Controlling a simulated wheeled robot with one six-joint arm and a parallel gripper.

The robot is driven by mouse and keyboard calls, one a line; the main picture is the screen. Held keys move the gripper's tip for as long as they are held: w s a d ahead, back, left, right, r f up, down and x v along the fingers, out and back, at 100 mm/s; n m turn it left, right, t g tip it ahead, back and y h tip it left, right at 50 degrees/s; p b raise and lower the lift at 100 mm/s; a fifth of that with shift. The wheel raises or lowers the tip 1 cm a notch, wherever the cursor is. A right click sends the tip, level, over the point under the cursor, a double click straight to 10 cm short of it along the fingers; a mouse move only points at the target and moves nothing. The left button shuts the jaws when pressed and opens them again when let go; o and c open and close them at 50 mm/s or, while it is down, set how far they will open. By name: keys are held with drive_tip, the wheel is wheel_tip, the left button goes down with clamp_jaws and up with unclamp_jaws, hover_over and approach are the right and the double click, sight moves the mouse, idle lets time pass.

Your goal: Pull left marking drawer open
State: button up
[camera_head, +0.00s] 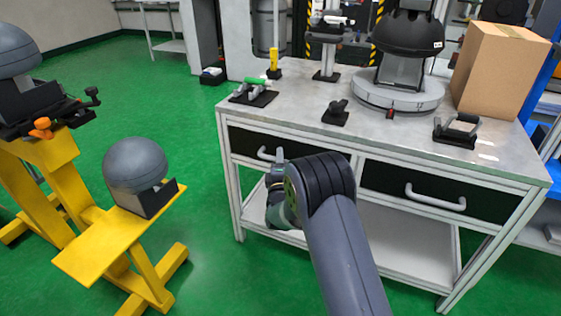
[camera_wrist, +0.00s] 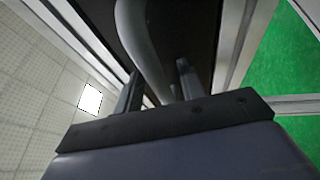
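The left drawer (camera_head: 240,141) is a dark front in the metal workbench, and it looks shut. Its pale curved handle (camera_head: 266,154) shows partly at the left of my arm; my arm hides the rest. In the wrist view the handle (camera_wrist: 142,40) runs down between the two dark fingers of my gripper (camera_wrist: 160,72). The fingers stand apart on either side of it, with a visible gap on the right, so the gripper looks open around the handle. In the head view my wrist covers the fingers.
The right drawer (camera_head: 390,187) with its own handle (camera_head: 435,198) is shut. The bench top (camera_head: 310,112) carries several tools, a round-based device and a cardboard box (camera_head: 502,70). A yellow stand (camera_head: 105,245) with a grey dome (camera_head: 135,165) is at the left. Green floor lies between.

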drive_tip(key=shift+c, duration=0.5)
clamp_jaws()
